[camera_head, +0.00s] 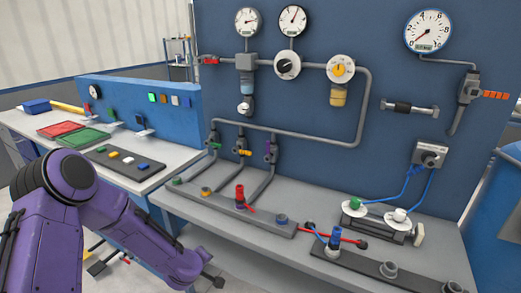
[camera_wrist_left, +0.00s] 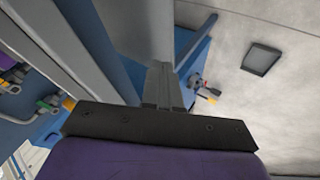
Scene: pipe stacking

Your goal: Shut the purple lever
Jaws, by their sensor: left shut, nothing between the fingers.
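The purple lever (camera_head: 267,148) is a small handle on the rightmost of three grey pipes that branch down from the manifold in the head view. It looks roughly upright, along its pipe. My left gripper (camera_head: 214,281) is low in front of the bench, well below and apart from the lever. In the left wrist view its fingers (camera_wrist_left: 163,85) are together with nothing between them. My right gripper is not in view.
A green lever (camera_head: 215,146) and a yellow lever (camera_head: 243,152) sit on the pipes to the left. The grey bench (camera_head: 185,205) carries several coloured fittings, including a red one (camera_head: 240,195). A blue panel (camera_head: 390,60) with gauges stands behind.

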